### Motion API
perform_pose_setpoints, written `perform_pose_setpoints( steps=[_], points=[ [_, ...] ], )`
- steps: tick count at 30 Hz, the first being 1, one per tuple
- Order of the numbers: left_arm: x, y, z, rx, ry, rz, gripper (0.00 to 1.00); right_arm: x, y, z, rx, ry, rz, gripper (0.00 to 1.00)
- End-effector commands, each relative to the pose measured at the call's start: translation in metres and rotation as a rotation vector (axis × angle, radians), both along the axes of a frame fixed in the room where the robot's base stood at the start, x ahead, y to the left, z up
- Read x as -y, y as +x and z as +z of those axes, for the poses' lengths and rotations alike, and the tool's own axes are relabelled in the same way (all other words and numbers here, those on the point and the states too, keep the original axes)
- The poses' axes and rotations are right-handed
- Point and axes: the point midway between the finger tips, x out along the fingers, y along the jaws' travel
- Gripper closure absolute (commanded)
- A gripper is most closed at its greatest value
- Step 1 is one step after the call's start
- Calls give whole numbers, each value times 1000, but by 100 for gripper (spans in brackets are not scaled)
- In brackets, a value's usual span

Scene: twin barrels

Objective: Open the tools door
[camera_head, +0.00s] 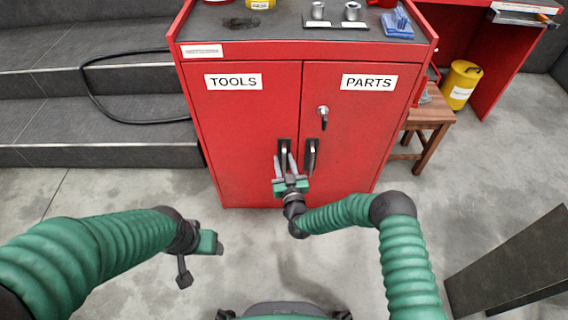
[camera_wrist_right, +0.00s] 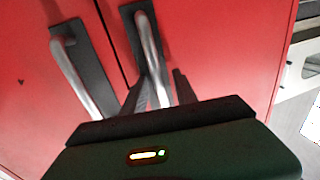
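The tools door (camera_head: 235,115) is the left door of a red cabinet and looks closed. Its dark handle plate with a metal bar handle (camera_head: 285,146) is near its right edge. My right gripper (camera_head: 285,164) is at this handle. Its fingers are spread, one on each side of the bar. In the right wrist view the bar handle (camera_wrist_right: 151,62) passes between the fingers of the right gripper (camera_wrist_right: 160,92), with a gap beside the right finger. My left gripper (camera_head: 202,258) hangs low at left, away from the cabinet; its fingers are unclear.
The parts door (camera_head: 350,120), with its own handle (camera_head: 311,156) and a key lock (camera_head: 323,113), adjoins on the right. A wooden stool (camera_head: 429,125) and yellow canister (camera_head: 461,84) stand at right. Grey steps (camera_head: 90,125) with a black cable are at left. Floor before the cabinet is clear.

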Motion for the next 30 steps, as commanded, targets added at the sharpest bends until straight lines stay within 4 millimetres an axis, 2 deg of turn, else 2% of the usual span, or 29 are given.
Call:
perform_pose_setpoints(
  steps=[2, 9, 30],
  points=[
    [0, 0, 0, 0, 0, 0, 35, 0, 0, 0, 0, 0, 0, 68],
    [0, 0, 0, 0, 0, 0, 35, 0, 0, 0, 0, 0, 0, 100],
    [0, 0, 0, 0, 0, 0, 35, 0, -1, -1, -1, 0, 0, 100]
  ],
)
